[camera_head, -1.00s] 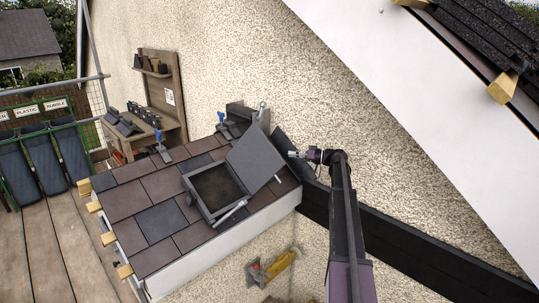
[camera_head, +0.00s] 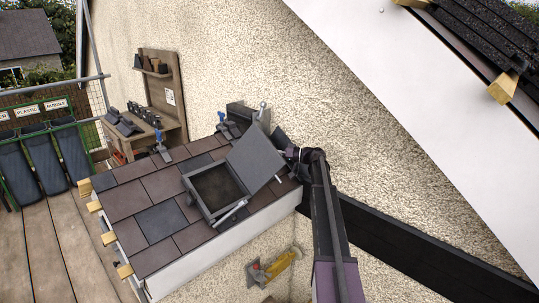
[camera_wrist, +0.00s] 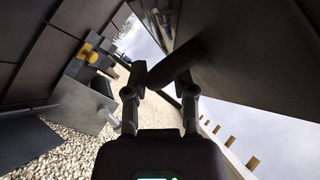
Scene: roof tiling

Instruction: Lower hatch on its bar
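The roof hatch stands open on the tiled roof. Its dark grey lid (camera_head: 256,157) is tilted up, and its square frame (camera_head: 190,190) surrounds a brown opening. A pale bar (camera_head: 232,213) lies at the frame's near right corner. My gripper (camera_head: 290,153) is just right of the raised lid, partly hidden among dark parts. In the wrist view my gripper (camera_wrist: 157,90) has its two fingers apart. A dark, blunt-ended piece (camera_wrist: 172,66) reaches between the fingertips from a dark panel on the right. I cannot tell whether the fingers touch it.
Brown and slate tiles (camera_head: 128,200) cover the small roof around the hatch. Blue-handled tools (camera_head: 160,140) stand along its upper edge. A rough wall (camera_head: 380,170) rises behind, with a dark beam (camera_head: 420,258) at right. A workbench (camera_head: 165,125) stands behind at left.

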